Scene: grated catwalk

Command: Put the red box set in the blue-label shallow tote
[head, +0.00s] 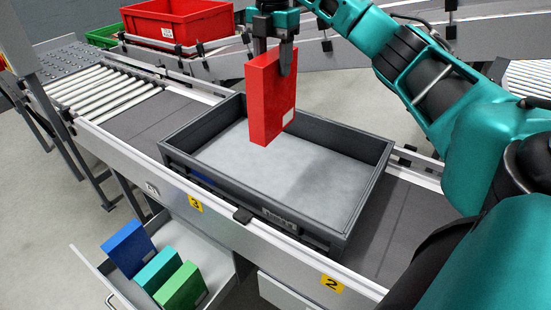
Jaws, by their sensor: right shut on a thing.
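My right gripper (275,50) is shut on the upper edge of a red box set (266,100). The box is upright and has a small white label near its lower right corner. It hangs over a dark grey shallow tote (354,206) with a light grey floor that looks empty. The tote sits on the conveyor. A small bit of blue shows low on the tote's left side, partly hidden by the conveyor rail; I cannot tell if it is a label. My left gripper is not in view.
An open drawer (207,245) below the conveyor holds a blue box (128,248), a teal box (158,268) and a green box (181,287). A red crate (177,27) and a green crate (103,36) stand at the back left. The conveyor rail (140,163) runs along the tote's near side.

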